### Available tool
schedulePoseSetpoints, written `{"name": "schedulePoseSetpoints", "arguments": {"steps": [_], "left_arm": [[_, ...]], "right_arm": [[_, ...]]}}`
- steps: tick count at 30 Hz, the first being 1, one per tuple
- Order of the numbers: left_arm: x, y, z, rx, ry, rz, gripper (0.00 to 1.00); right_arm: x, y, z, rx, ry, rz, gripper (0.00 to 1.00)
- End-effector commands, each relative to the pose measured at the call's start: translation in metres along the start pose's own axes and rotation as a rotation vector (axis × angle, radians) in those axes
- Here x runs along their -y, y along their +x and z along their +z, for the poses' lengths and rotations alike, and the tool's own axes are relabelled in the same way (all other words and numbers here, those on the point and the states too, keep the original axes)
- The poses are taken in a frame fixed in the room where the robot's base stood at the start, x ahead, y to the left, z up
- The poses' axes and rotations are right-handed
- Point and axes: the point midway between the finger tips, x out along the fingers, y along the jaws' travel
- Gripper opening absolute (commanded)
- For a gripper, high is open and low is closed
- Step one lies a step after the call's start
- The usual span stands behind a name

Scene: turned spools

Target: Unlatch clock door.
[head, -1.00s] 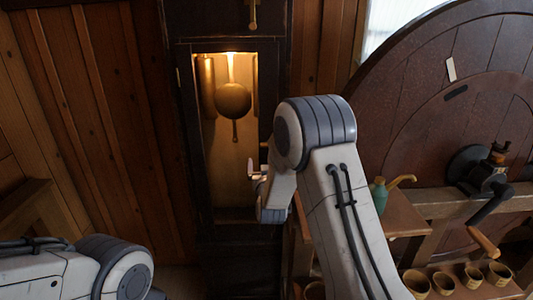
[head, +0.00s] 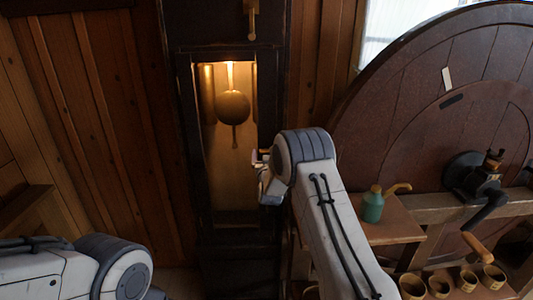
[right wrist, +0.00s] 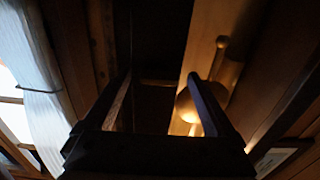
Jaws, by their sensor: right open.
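The tall dark clock (head: 210,30) stands against the plank wall in the head view. Its narrow door (head: 187,130) looks shut, with a lit opening showing the round pendulum (head: 233,106). My right gripper (head: 260,157) is at the right edge of the door, partly hidden by its own arm. In the right wrist view its two fingers (right wrist: 160,80) are apart with nothing held. A small brownish bar (right wrist: 158,83) shows between them, perhaps the latch; I cannot tell whether they touch it. The pendulum (right wrist: 186,105) is partly behind the right finger. My left gripper is outside the view.
Right of the clock, a green bottle (head: 372,206) stands on a small wooden shelf (head: 400,230). A large wooden wheel (head: 420,120) with a crank (head: 480,205) fills the right side. Several wooden cups (head: 440,287) stand below. Bare planks (head: 100,120) are left of the clock.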

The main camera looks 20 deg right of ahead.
Motion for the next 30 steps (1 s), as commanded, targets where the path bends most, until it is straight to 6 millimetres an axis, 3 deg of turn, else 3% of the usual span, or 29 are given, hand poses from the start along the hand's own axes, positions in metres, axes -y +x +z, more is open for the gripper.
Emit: {"name": "schedulePoseSetpoints", "arguments": {"steps": [7,12,14,23,30], "left_arm": [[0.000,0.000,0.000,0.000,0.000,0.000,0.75],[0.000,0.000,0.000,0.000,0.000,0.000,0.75],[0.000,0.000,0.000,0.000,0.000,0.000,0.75],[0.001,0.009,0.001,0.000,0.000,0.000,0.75],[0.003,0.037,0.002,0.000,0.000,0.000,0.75]], "right_arm": [[0.000,0.001,0.000,0.000,0.000,0.000,0.90],[0.000,0.000,0.000,0.000,0.000,0.000,0.25],[0.000,0.000,0.000,0.000,0.000,0.000,0.04],[0.000,0.000,0.002,-0.002,0.036,0.001,0.04],[0.000,0.000,0.005,-0.005,0.170,0.001,0.04]]}}
